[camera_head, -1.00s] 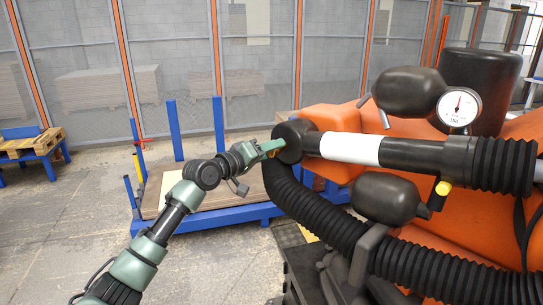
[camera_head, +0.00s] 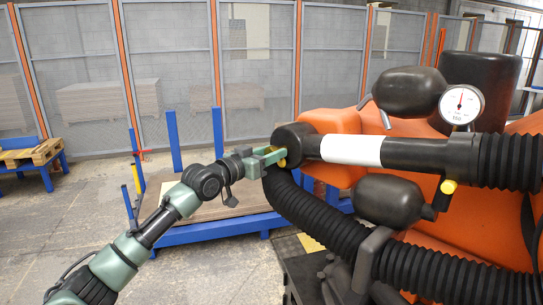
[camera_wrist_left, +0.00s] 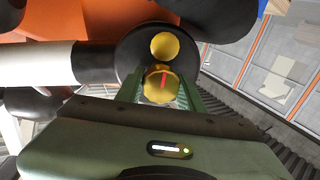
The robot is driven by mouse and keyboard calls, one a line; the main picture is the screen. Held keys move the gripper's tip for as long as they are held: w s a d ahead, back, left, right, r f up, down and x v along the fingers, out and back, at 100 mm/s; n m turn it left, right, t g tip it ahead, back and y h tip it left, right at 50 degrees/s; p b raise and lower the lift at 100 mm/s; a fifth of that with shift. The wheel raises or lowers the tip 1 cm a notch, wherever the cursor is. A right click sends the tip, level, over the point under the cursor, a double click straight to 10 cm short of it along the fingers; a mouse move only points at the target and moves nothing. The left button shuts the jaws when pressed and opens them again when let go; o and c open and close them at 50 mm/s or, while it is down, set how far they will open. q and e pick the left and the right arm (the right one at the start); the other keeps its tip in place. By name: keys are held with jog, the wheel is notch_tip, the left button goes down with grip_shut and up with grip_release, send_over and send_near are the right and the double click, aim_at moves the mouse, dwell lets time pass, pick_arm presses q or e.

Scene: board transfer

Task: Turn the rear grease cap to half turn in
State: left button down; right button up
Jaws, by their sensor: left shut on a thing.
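A yellow round cap (camera_wrist_left: 161,84) with a red mark sits between the fingers of my left gripper (camera_wrist_left: 160,92) in the left wrist view. The gripper is shut on it at the black round end (camera_head: 293,144) of the white-banded arm. The red mark stands almost upright in that view. A second, plain yellow round piece (camera_wrist_left: 164,46) shows just above it on the same black end, clear of the fingers. In the head view, my left gripper (camera_head: 277,157) reaches this end from the left, with a little yellow showing at its tips. My right gripper is out of view.
A ribbed black hose (camera_head: 330,225) runs below the black end. An orange machine body (camera_head: 465,235) with a dial gauge (camera_head: 461,104) fills the right. Behind stands a blue-framed rack (camera_head: 205,235) with a board. Open floor lies at left.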

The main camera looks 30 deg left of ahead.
pick_arm(q)
jog(key=shift+f+m, duration=0.25)
jog(key=shift+m, duration=0.15)
jog(key=c, duration=1)
grip_release()
jog(key=shift+o, duration=0.5)
jog(key=shift+r, duration=0.1)
jog(key=s+a+b, duration=0.1)
jog(key=s+b, duration=0.1)
jog(key=s, duration=0.5)
jog(key=shift+s+a+b, duration=0.15)
jog(key=shift+s+b, duration=0.15)
jog(key=shift+s, duration=0.1)
